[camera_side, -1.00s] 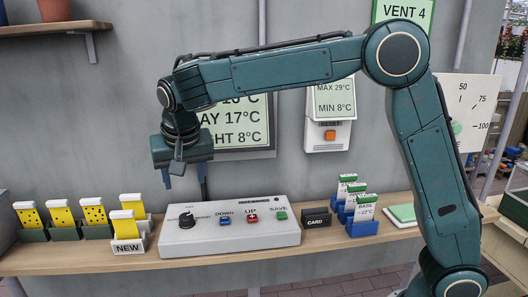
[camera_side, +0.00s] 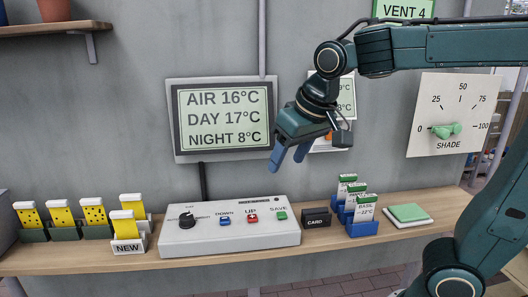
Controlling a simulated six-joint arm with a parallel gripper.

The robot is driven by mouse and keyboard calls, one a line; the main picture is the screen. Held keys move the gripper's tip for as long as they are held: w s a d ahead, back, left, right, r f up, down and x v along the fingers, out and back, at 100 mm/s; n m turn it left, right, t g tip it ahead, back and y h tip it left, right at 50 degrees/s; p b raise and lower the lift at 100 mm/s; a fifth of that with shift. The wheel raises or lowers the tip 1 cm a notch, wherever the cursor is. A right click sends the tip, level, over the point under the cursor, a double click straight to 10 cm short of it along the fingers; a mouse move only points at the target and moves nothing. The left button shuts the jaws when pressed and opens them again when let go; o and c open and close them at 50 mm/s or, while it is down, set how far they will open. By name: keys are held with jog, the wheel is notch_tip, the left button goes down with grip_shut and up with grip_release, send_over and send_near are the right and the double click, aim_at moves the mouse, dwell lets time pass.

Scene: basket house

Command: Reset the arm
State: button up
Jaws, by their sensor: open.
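My gripper (camera_side: 289,156) hangs in the air in front of the wall, above the right end of the white control box. Its two blue fingers point down and to the left, apart, with nothing between them. My arm comes in from the right side of the picture. The gripper partly covers the small MAX/MIN display (camera_side: 345,98) and its orange reset button. It touches nothing that I can see.
The control box (camera_side: 228,238) with a knob and blue, red and green buttons stands on the wooden shelf (camera_side: 80,262). Yellow cards (camera_side: 62,214) stand left; a CARD slot (camera_side: 317,218), green-topped labels (camera_side: 362,205) and a green pad (camera_side: 408,213) stand right. The wall screen (camera_side: 222,118) reads AIR 16°C.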

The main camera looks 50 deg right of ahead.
jog(key=s+d+f+n, duration=0.1)
jog(key=s+f, duration=0.4)
jog(key=s, duration=0.8)
jog(key=shift+s+d+n+t+y, duration=0.25)
jog(key=shift+n+t+y, duration=0.15)
jog(key=shift+n, duration=0.4)
